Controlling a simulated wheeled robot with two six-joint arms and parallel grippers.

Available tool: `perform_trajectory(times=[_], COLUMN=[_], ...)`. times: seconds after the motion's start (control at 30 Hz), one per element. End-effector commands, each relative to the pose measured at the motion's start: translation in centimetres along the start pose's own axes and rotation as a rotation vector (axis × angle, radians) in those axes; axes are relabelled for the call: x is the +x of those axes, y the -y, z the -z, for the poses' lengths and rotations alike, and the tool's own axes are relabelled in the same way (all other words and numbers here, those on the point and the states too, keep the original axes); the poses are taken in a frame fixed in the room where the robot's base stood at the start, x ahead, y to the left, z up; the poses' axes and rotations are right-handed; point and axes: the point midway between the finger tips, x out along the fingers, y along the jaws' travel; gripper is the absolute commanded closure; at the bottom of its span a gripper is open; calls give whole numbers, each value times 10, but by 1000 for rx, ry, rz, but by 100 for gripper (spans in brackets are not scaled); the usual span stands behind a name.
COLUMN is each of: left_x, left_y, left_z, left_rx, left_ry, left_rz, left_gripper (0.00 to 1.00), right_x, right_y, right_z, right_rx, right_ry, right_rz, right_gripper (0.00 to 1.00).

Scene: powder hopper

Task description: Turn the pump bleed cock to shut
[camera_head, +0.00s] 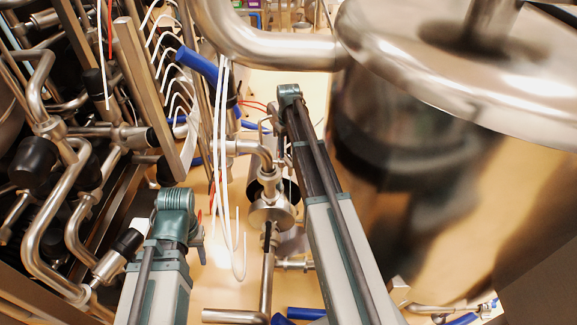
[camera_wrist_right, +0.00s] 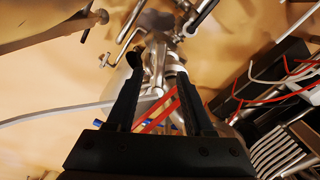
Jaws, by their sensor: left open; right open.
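The pump (camera_head: 272,208) shows as a round steel body with pipes in the middle of the head view, just left of my right arm. A small dark, narrow piece (camera_head: 267,236) stands at the pipe below it. I cannot tell whether that is the bleed cock. In the right wrist view, my right gripper (camera_wrist_right: 157,72) is open, with nothing clearly held between its fingers. Steel fittings (camera_wrist_right: 162,48) lie beyond the fingertips; contact cannot be told. In the head view my right arm hides its gripper. My left arm ends at the lower left, and its fingers do not show.
A large steel vessel (camera_head: 400,110) fills the right side. Dense pipework (camera_head: 60,150) with black caps stands at the left. White tubes (camera_head: 226,170) hang between my arms. A blue hose (camera_head: 198,66) runs above. Bare tan floor (camera_head: 235,280) shows around the pump.

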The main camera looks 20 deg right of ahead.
Motion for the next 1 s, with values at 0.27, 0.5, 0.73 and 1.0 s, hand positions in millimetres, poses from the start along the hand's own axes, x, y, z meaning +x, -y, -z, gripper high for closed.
perform_trajectory(times=[0.27, 0.5, 0.73, 1.0], left_x=[41, 47, 46, 46], left_y=[-4, -4, -4, -4], left_z=[2, 3, 3, 3], left_rx=[0, 0, 0, 0], left_ry=[0, 0, 0, 0], left_rz=[0, 0, 0, 0], left_gripper=[50, 50, 50, 50], right_x=[42, 48, 47, 47], right_y=[0, 0, 0, 0], right_z=[0, 0, 0, 0], right_rx=[0, 0, 0, 0], right_ry=[0, 0, 0, 0], right_rz=[0, 0, 0, 0], right_gripper=[48, 48, 55, 100])
